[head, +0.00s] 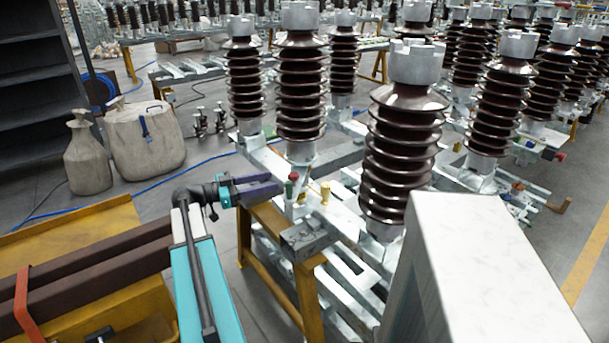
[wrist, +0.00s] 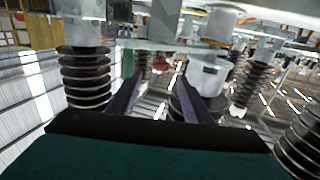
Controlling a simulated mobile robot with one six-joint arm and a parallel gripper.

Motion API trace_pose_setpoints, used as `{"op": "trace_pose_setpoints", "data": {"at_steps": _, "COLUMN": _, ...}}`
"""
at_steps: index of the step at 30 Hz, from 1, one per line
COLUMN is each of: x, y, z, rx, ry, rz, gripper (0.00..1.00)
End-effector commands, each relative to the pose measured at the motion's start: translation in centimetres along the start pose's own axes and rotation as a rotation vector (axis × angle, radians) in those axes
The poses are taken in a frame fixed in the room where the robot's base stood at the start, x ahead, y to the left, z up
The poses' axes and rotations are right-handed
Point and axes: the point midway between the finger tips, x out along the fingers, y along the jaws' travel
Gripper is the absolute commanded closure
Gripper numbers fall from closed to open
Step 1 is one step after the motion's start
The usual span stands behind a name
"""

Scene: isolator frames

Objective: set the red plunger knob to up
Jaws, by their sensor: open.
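The red plunger knob (head: 293,176) shows in the head view as a small red cap on top of a green body (head: 289,190). It stands upright on the grey metal frame (head: 340,213) in front of the brown insulators. How far the knob is raised cannot be told. My gripper (head: 278,181) is open, with two purple fingers pointing at the knob from the left, their tips close to it. Contact cannot be told. In the wrist view my gripper (wrist: 158,76) is spread and empty, with a small reddish spot (wrist: 160,63) between the tips, too blurred to identify.
A yellow knob (head: 325,191) stands on the frame just right of the red one. A large brown ribbed insulator (head: 403,150) rises to the right, with more behind. A yellow trestle (head: 257,225) supports the frame. Two canvas bags (head: 146,140) stand on the floor at left.

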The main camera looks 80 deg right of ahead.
Motion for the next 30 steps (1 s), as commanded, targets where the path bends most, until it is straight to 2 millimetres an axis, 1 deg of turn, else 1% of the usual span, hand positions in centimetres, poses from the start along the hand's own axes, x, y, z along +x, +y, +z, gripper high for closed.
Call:
{"op": "trace_pose_setpoints", "data": {"at_steps": 5, "x": 1.2, "y": 0.0, "z": -0.1, "rx": 0.0, "ry": 0.0, "rz": 0.0, "gripper": 0.55}}
{"op": "trace_pose_setpoints", "data": {"at_steps": 8, "x": 2.4, "y": 0.1, "z": -0.1, "rx": 0.0, "ry": 0.0, "rz": 0.002, "gripper": 0.55}}
{"op": "trace_pose_setpoints", "data": {"at_steps": 24, "x": 10.0, "y": 0.0, "z": -0.1, "rx": -0.002, "ry": -0.001, "rz": 0.001, "gripper": 0.55}}
{"op": "trace_pose_setpoints", "data": {"at_steps": 30, "x": 12.3, "y": 0.0, "z": -0.1, "rx": -0.001, "ry": -0.001, "rz": 0.001, "gripper": 0.55}}
